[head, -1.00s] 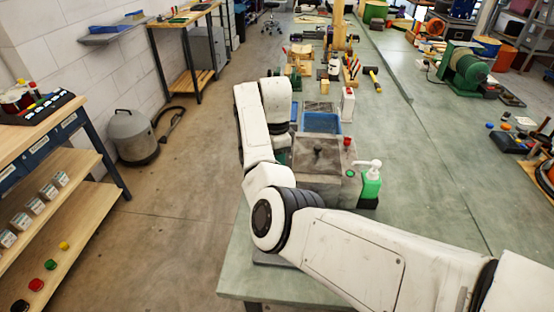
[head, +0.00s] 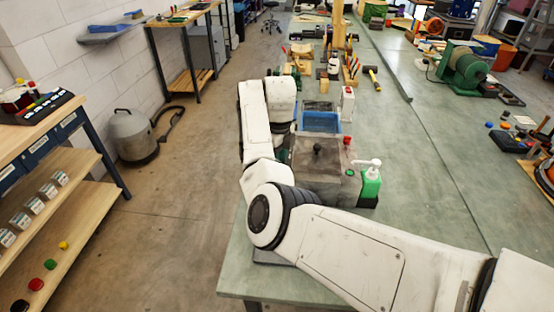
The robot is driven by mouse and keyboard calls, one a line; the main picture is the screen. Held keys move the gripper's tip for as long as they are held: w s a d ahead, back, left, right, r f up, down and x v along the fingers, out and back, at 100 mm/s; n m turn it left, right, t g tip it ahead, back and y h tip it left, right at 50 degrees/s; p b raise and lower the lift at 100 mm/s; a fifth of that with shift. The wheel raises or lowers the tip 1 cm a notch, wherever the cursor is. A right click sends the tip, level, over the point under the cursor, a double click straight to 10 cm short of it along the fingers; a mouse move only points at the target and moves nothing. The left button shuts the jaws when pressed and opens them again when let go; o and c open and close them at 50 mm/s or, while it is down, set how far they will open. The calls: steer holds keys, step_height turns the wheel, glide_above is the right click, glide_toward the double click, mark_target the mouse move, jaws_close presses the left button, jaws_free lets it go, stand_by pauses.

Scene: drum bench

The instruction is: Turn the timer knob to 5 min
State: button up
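A grey box-shaped machine (head: 322,187) stands on the green bench, with a dark lid and a black knob (head: 318,149) on top. A red button (head: 347,141) and a green button (head: 350,172) sit at its right side. I cannot make out a timer knob or its scale; the machine's left side is partly behind my arm. My white arm reaches across the bench's near end and bends along the machine's left side. My gripper is hidden behind the arm's far links, so its opening and any contact do not show.
A green pump bottle (head: 370,184) stands close at the machine's right. A blue tray (head: 321,121) and a white bottle (head: 347,103) are behind it. A hammer (head: 372,78) lies farther back.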

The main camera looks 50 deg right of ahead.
steer(key=shift+m, duration=1.6)
steer(key=o, duration=1.1)
steer(key=shift+c, duration=0.2)
steer(key=shift+r, duration=0.1)
step_height(320, 180, up, 11)
steer(key=b, duration=0.1)
steer(key=shift+d+b, duration=0.3)
steer(key=shift+f, duration=0.2)
